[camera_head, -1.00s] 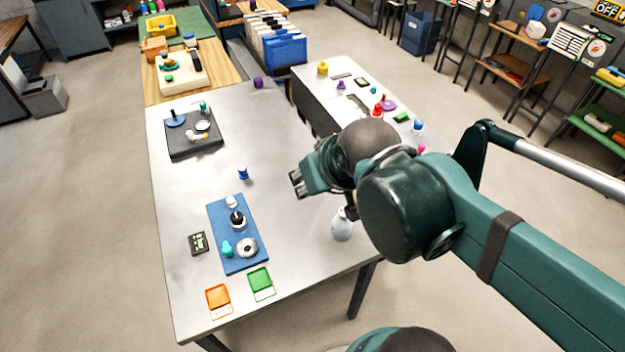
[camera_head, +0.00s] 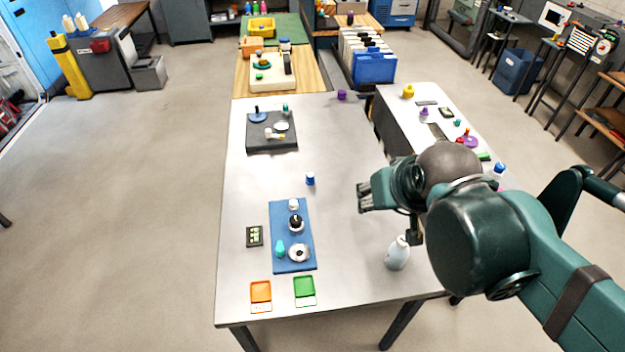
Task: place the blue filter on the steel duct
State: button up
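A small blue cylinder with a pale base (camera_head: 310,179), which looks like the blue filter, stands on the grey table by itself. A silver ring-shaped piece (camera_head: 298,252) lies on the blue board (camera_head: 281,262); it may be the steel duct, but I cannot tell for sure. My gripper (camera_head: 362,197) is above the table, right of the blue cylinder and apart from it. Its fingertips look parted, with nothing visible between them.
The blue board also holds a black-and-white piece (camera_head: 295,223) and a teal piece (camera_head: 280,248). Orange (camera_head: 260,292) and green (camera_head: 304,287) trays lie in front. A pale bottle (camera_head: 397,254) stands below my arm. A dark board (camera_head: 255,146) is farther back. The table between is clear.

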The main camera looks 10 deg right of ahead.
jog(key=w+a+m+g, duration=0.1)
jog(key=w+m, duration=0.1)
jog(key=w, duration=0.8)
jog(key=m+g+h+b, duration=0.2)
jog(key=m+g+h, duration=0.1)
jog(key=m, duration=0.4)
send_over(310, 174)
jog(key=s+a, duration=0.2)
notch_tip(310, 174, down, 25)
jog(key=shift+s+d+r, duration=0.1)
jog(key=shift+s, duration=0.1)
jog(key=shift+x, duration=1.3)
jog(key=shift+b+x, duration=0.65)
jog(key=shift+x, duration=2)
